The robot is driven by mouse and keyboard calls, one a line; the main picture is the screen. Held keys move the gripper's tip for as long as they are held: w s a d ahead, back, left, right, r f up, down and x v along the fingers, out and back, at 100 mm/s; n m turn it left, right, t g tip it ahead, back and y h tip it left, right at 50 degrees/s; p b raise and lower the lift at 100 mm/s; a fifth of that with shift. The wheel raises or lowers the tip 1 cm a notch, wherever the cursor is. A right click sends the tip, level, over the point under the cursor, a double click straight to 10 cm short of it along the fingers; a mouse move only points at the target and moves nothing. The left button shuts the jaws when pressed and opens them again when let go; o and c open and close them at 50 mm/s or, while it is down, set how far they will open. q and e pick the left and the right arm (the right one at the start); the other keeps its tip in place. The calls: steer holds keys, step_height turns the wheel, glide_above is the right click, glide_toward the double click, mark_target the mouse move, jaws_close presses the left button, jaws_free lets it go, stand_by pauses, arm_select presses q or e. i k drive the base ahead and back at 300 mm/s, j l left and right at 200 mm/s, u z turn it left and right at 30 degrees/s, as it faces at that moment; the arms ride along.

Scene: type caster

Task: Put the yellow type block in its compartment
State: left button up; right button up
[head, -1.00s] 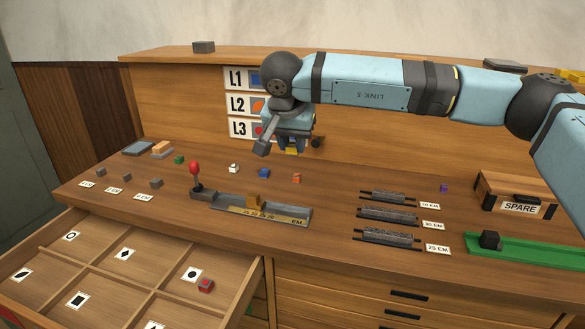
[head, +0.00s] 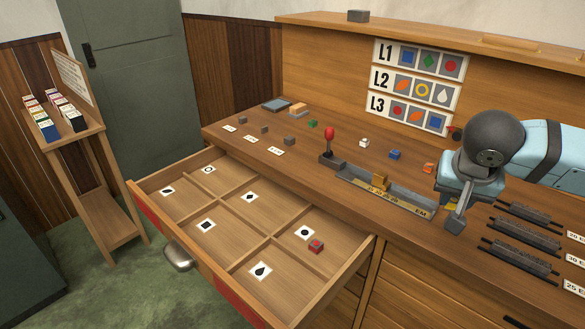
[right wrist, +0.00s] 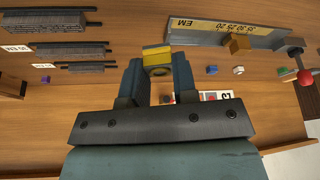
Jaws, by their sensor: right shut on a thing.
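The yellow type block (right wrist: 157,58) is between the fingers of my right gripper (right wrist: 157,75), which is shut on it above the counter. The open drawer (head: 232,245) has several compartments marked with symbol cards. A ring card (head: 208,170) lies in a back-left compartment. A red block (head: 316,246) lies in the compartment with the filled-circle card (head: 304,233). My left gripper is not in view.
On the counter are a composing stick (head: 385,190), a red-knobbed lever (head: 329,140), a white block (head: 364,143), a blue block (head: 394,154), an orange block (head: 428,168) and a green block (head: 313,123). A card rack (head: 75,135) stands left. The air over the drawer is clear.

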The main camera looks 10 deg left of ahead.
mark_target(218, 184)
steer(key=j+u, duration=0.25)
steer(key=j, duration=0.15)
steer(key=i+j+u, duration=0.1)
steer(key=j+u, duration=0.2)
steer(key=i+j+u, duration=0.1)
steer(key=j+u, duration=0.15)
steer(key=j, duration=0.15)
steer(key=i+j+u, duration=0.25)
steer(key=k+j, duration=0.1)
steer(key=j, duration=0.05)
